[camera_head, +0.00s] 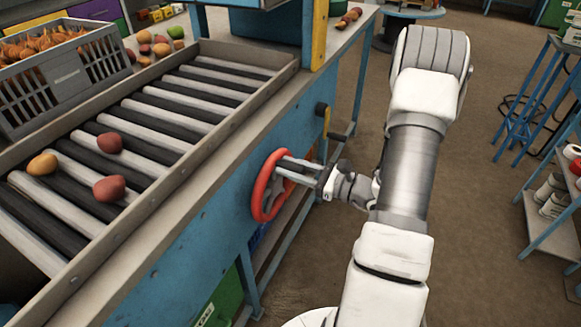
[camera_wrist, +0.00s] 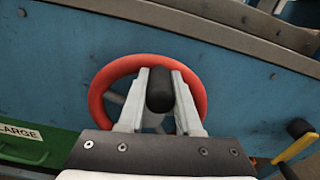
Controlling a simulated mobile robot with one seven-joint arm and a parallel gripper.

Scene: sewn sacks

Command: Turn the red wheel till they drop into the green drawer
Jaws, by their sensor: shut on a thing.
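The red wheel (camera_head: 262,194) is mounted on the blue side of the roller bench. It shows face-on in the wrist view (camera_wrist: 100,88). My gripper (camera_head: 284,168) is shut on the wheel's black knob (camera_wrist: 160,88), with one finger on each side of it. Two red sacks or fruits (camera_head: 109,143) (camera_head: 109,188) and an orange-yellow one (camera_head: 42,164) lie on the rollers (camera_head: 150,115). A green drawer (camera_wrist: 35,150) labelled LARGE sits low on the left in the wrist view. It also shows partly under the bench (camera_head: 216,303); its inside is hidden.
A grey crate (camera_head: 65,82) of orange items stands behind the rollers, with several loose items beside it. A black-knobbed lever with a yellow handle (camera_wrist: 293,148) sits right of the wheel. A blue rack (camera_head: 545,225) stands at the far right. The floor between is clear.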

